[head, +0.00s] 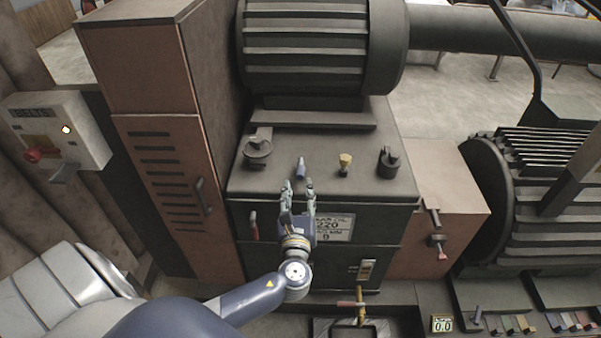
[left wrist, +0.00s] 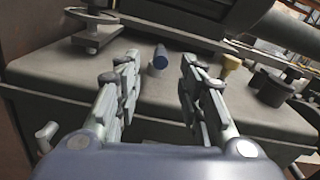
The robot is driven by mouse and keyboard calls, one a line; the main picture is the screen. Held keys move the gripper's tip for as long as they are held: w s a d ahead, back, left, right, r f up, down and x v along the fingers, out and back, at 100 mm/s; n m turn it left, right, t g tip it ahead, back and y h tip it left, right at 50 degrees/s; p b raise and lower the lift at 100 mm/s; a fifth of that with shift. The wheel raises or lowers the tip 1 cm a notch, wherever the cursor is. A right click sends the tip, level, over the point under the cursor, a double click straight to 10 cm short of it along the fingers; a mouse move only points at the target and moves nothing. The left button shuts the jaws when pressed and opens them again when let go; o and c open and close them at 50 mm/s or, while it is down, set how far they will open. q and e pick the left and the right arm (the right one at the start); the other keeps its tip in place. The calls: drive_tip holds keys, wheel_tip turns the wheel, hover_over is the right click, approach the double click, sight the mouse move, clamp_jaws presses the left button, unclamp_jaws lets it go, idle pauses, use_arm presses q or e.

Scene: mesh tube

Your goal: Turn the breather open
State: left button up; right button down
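No label shows which one is the breather. My right gripper is not in view.
A large finned motor (head: 305,45) overhangs behind the fittings. A brown cabinet (head: 165,190) stands left, with a control box (head: 58,135) beyond it. A red-handled lever (head: 254,226) and a label plate (head: 333,227) are on the front face. Finned machinery (head: 535,200) stands right.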

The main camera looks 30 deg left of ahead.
sight(300, 180)
use_arm(q)
drive_tip(key=x, duration=0.6)
drive_tip(key=shift+w+a+p, duration=0.15)
drive_tip(key=shift+w+p, duration=0.05)
drive_tip(key=shift+p, duration=0.2)
clamp_jaws()
